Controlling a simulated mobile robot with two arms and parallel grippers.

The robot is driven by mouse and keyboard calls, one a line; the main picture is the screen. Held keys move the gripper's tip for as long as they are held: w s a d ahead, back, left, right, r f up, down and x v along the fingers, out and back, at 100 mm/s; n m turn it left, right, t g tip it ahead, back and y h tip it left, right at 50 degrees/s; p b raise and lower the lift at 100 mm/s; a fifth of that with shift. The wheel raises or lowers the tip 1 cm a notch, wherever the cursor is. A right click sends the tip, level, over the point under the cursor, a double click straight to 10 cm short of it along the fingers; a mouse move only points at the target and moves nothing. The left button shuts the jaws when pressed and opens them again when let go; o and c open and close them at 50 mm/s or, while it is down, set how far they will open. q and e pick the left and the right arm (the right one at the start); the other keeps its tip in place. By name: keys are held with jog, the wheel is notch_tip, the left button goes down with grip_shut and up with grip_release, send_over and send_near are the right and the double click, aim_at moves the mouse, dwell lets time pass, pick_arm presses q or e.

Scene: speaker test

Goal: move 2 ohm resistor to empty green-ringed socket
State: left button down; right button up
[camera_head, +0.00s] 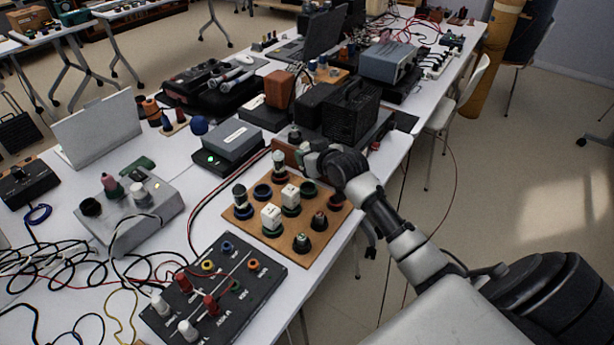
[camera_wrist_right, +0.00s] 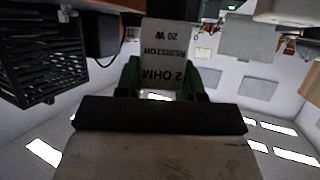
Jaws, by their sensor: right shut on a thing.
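The 2 ohm resistor (camera_wrist_right: 166,55) is a white block with dark "2 OHM RESISTOR 20 W" lettering, upside down in the wrist view. My right gripper (camera_wrist_right: 165,82) is shut on it, with green-looking fingers on both sides. In the head view my right gripper (camera_head: 308,153) is above the far right edge of the wooden socket board (camera_head: 268,240), and I cannot make out the resistor there. An open green-ringed socket (camera_head: 308,189) on the board looks empty, nearer than the gripper. Two other white blocks (camera_head: 290,195) (camera_head: 271,215) stand in sockets. My left gripper is not in view.
A black panel with knobs (camera_head: 237,292) lies in front. A black speaker box (camera_head: 351,110) stands behind my gripper.

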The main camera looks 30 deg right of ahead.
jog(key=shift+f, duration=2.8)
jog(key=shift+f+b, duration=0.25)
jog(key=shift+b, duration=0.05)
jog(key=o, duration=0.9)
jog(key=shift+o, duration=0.2)
jog(key=shift+s+r, duration=0.15)
jog(key=shift+r, duration=0.2)
jog(key=p+v, duration=0.1)
jog(key=v, duration=1)
jog(key=shift+s, duration=0.35)
